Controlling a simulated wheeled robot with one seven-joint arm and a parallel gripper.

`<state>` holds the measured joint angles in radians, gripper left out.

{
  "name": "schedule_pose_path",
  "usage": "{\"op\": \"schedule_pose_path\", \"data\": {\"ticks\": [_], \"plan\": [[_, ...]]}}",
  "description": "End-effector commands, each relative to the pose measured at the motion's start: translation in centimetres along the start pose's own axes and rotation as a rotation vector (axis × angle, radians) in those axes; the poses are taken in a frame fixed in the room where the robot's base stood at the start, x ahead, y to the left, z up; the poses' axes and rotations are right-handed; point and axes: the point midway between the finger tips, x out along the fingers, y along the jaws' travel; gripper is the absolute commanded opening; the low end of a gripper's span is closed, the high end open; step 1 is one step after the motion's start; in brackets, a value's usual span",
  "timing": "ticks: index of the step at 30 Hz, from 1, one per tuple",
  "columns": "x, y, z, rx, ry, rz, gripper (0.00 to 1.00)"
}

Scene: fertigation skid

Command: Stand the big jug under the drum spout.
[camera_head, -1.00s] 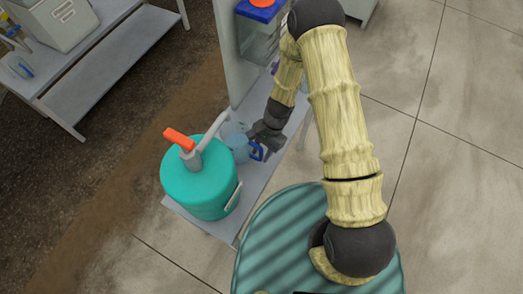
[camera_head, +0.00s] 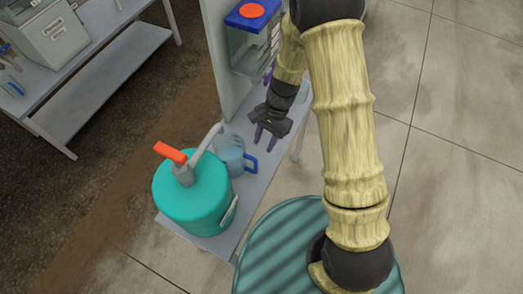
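The teal drum (camera_head: 192,205) stands on the near end of a grey bench, with an orange-handled pump on top. Its grey spout (camera_head: 207,143) reaches up and right in the picture. A clear bluish jug with a blue handle (camera_head: 250,163) stands upright beside the drum, near the spout end. A second pale, clear round shape (camera_head: 226,141) shows just behind it. Whether the jug is squarely under the spout tip, I cannot tell. My gripper (camera_head: 266,139) is apart from the jug, above and right of its handle, with its two fingers spread and nothing between them.
A grey upright panel (camera_head: 222,60) rises behind the jug, with a blue-topped unit (camera_head: 252,18) bearing an orange disc. The bench (camera_head: 262,185) is narrow; bare floor lies to its right. Another grey bench (camera_head: 100,95) stands at far left.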

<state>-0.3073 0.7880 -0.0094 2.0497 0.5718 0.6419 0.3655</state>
Motion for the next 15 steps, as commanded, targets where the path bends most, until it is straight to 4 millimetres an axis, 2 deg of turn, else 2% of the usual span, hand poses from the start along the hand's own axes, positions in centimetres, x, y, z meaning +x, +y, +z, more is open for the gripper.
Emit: {"op": "schedule_pose_path", "data": {"ticks": [5,15], "plan": [[-1.33,0.05,-0.07,0.002,0.001,0.0,0.36],[-1.43,0.09,-0.08,0.003,0.0,0.0,0.36]]}}
